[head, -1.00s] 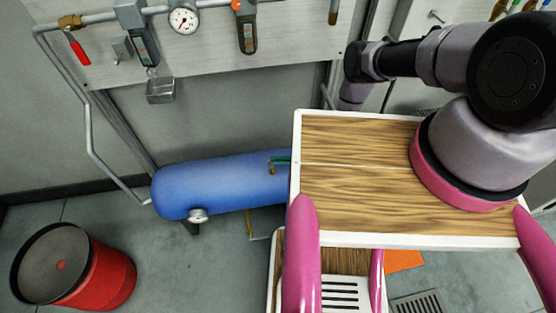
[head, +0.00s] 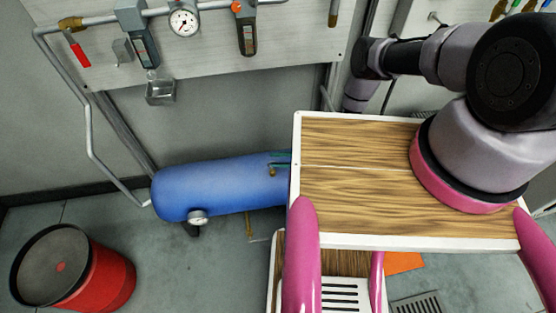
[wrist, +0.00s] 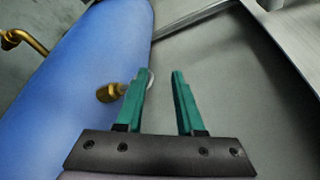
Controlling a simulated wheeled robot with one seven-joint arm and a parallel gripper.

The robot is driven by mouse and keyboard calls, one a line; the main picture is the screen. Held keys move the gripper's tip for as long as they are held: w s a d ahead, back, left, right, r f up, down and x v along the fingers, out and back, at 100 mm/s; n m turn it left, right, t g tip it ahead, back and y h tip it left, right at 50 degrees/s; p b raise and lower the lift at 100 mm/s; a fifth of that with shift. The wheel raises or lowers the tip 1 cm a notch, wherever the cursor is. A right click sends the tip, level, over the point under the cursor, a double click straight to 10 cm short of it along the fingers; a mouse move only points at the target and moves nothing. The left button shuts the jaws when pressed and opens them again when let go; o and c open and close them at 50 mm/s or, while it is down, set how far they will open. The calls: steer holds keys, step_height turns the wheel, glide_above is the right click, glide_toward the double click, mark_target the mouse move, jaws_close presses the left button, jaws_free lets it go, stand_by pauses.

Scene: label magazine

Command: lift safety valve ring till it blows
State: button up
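The safety valve (wrist: 108,93) is a small brass fitting on the blue tank (wrist: 70,75). In the head view the brass valve (head: 272,171) shows near the tank's right end. A pale ring (wrist: 151,80) shows at the valve's outer end, partly hidden behind my left finger's tip. My gripper (wrist: 161,76) has two green fingers standing apart, with a gap between them. The left finger is beside the valve and overlaps it in the picture; I cannot tell whether it touches. Nothing is held between the fingers.
A brass bent pipe (wrist: 25,35) is at the wrist view's upper left. In the head view, a wall panel (head: 210,70) carries a dial gauge (head: 184,22) and hand instruments. A red bin (head: 95,275) stands at lower left. A small gauge (head: 198,217) is on the tank's front.

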steer(key=v, duration=1)
steer(key=shift+d, duration=0.35)
steer(key=shift+s+r, duration=0.1)
steer(key=shift+s, duration=0.05)
